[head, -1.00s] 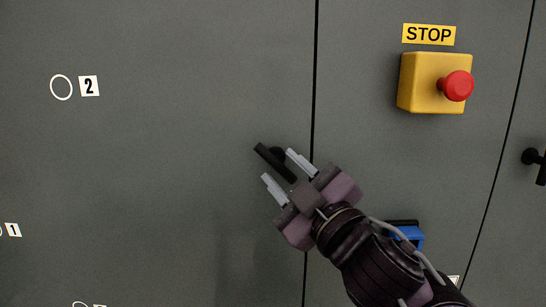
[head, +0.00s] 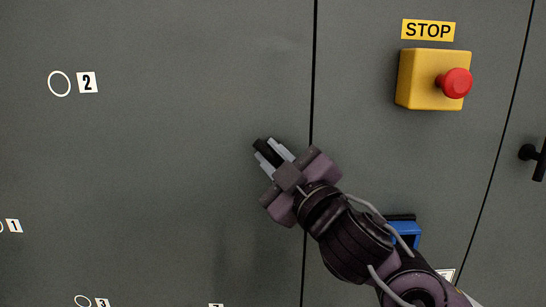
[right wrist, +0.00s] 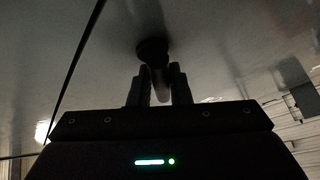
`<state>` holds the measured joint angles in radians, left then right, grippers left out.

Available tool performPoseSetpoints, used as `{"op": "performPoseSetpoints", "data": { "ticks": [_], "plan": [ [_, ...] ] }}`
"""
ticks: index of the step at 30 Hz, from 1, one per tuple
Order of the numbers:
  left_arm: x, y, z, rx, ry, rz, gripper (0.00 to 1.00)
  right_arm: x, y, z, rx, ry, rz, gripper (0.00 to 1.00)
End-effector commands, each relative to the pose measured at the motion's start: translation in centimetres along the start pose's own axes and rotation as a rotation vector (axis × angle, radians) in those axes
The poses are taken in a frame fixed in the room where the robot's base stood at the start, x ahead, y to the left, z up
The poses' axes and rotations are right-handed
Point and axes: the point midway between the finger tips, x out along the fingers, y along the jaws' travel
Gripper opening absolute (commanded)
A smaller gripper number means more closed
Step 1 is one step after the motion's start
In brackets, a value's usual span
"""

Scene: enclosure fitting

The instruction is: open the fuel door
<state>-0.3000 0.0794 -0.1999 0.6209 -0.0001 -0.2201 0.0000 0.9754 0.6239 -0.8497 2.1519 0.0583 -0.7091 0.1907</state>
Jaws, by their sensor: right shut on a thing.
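The fuel door is a grey panel (head: 180,130) filling the left of the head view, its right edge at a dark vertical seam. A black handle (head: 264,150) sits on it close to that seam. My right gripper (head: 272,157) is shut on the handle, with one light finger on each side of it. In the right wrist view the handle's dark round mount (right wrist: 153,49) shows against the panel, and the fingers (right wrist: 160,84) close around the grip below it. The panel looks flush with its neighbour. My left gripper is not in view.
Right of the seam are a yellow box with a red button (head: 455,83) under a STOP label (head: 428,30), and a blue part (head: 405,233) partly behind my right arm. Another black handle (head: 534,160) is at the far right. Numbered circles mark the left panel.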

Motion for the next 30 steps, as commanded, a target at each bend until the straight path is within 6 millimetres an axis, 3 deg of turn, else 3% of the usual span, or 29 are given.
{"op": "performPoseSetpoints", "data": {
  "ticks": [11, 30],
  "plan": [
    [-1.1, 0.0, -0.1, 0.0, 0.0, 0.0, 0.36, 0.1, 0.1, -0.1, -0.035, -0.011, -0.027, 0.0],
    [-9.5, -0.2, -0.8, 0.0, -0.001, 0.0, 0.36, 0.2, 0.1, -0.3, -0.411, -0.1, -0.279, 0.0]
  ]
}}
